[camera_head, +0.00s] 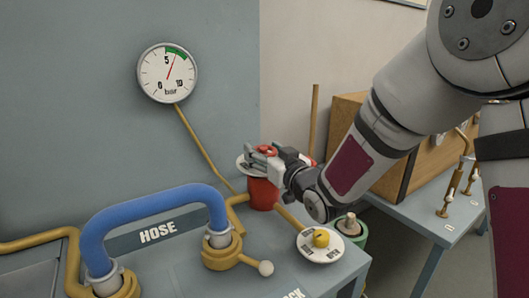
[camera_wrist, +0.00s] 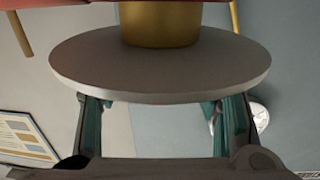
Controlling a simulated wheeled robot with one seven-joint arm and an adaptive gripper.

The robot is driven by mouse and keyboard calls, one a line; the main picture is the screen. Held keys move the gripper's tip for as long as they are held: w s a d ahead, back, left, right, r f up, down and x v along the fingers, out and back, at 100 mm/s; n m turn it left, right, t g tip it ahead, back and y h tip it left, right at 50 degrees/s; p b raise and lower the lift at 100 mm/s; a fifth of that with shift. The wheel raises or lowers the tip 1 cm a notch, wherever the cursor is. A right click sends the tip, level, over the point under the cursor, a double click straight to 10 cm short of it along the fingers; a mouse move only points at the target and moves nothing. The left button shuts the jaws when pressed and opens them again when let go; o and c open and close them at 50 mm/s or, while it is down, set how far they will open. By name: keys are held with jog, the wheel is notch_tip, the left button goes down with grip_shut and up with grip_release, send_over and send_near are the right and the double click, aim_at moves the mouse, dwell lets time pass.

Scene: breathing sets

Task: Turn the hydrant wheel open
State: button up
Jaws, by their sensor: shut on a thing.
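The red hydrant (camera_head: 263,194) stands at the back of the grey bench. A red hydrant wheel (camera_head: 266,150) shows in part above a pale disc on its top. My gripper (camera_head: 262,161) reaches in from the right at the wheel's height and covers much of it. In the wrist view, a grey disc (camera_wrist: 160,82) with a brass stem (camera_wrist: 160,25) lies across the picture. My two fingers reach up to the disc's edge, and their tips are hidden behind it. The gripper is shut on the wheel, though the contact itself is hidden.
A blue hose (camera_head: 150,198) arches between brass fittings at the front left. A round gauge (camera_head: 167,73) hangs on the wall, its needle at the green band. A yellow knob (camera_head: 321,238) on a white dial sits below my gripper. A wooden cabinet (camera_head: 420,165) stands right, behind my arm.

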jog(key=n+g+y, duration=0.1)
jog(key=y, duration=0.1)
jog(key=n+g+y, duration=0.1)
jog(key=n+g, duration=0.1)
jog(key=shift+w+d+y, duration=0.2)
jog(key=shift+y, duration=0.2)
jog(key=n+g+y, duration=0.2)
jog(key=g, duration=0.1)
jog(key=n+g+y+p, duration=0.1)
jog(key=n+g, duration=0.2)
jog(key=g, duration=0.1)
jog(key=shift+w+n+g+y, duration=0.1)
jog(key=shift+n+g+y, duration=0.2)
jog(key=shift+y, duration=0.1)
jog(key=n+g, duration=0.2)
jog(key=g, duration=0.1)
jog(key=n+g+b, duration=0.1)
jog(key=n+g, duration=0.1)
jog(key=g, duration=0.2)
jog(key=shift+w+a+f+n+b, duration=0.1)
jog(key=shift+f+n+b, duration=0.05)
jog(key=shift+n+b, duration=0.15)
jog(key=shift+n+g+h+b, duration=0.5)
jog(key=shift+n+g+b, duration=0.95)
jog(key=shift+g, duration=1.05)
jog(key=shift+r+n, duration=0.2)
jog(key=shift+n, duration=0.05)
jog(key=o, duration=1.2)
